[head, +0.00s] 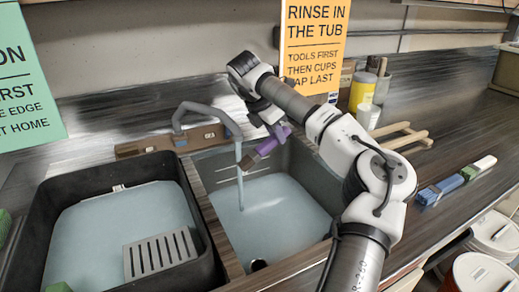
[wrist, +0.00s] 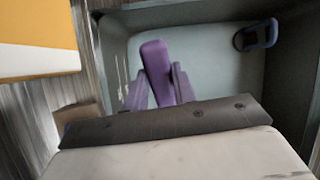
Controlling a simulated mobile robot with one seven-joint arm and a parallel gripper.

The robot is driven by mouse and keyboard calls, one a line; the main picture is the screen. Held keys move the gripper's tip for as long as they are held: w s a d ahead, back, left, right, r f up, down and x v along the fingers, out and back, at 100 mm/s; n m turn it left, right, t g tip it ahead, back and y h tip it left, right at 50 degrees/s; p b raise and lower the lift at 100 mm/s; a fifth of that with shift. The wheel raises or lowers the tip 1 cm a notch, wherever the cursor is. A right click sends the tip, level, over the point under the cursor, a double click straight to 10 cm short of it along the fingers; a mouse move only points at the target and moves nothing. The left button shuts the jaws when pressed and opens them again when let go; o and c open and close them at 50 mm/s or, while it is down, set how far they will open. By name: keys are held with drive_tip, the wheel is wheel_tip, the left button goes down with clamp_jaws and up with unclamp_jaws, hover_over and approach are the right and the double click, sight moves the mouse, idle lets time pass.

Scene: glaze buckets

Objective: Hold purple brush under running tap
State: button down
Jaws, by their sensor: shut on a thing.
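My gripper (head: 278,136) is shut on the purple brush (head: 266,146) above the right-hand basin. The brush slants down to the left, and its brownish-red end points at the water stream (head: 240,180). That end meets the stream's right edge in the picture; I cannot tell whether water strikes it. The grey tap (head: 207,109) arches over the basin, and water falls from its spout. In the wrist view, the purple handle (wrist: 156,62) stands between my two fingers, where my gripper (wrist: 161,88) holds it. The brush's working end is hidden there.
The right basin (head: 280,212) holds bluish water. A black tub (head: 50,193) with a grey slotted rack (head: 160,253) stands at left. An orange sign (head: 314,45) hangs close behind my arm.

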drive_tip(key=s+b, duration=0.6)
drive_tip(key=s, duration=0.2)
drive_tip(key=shift+d+b, duration=0.2)
drive_tip(key=shift+b, duration=0.15)
idle(1.3)
drive_tip(key=s+r, duration=0.4)
drive_tip(key=s, duration=0.1)
drive_tip(key=shift+b, duration=0.35)
drive_tip(key=shift+d, duration=0.15)
idle(0.5)
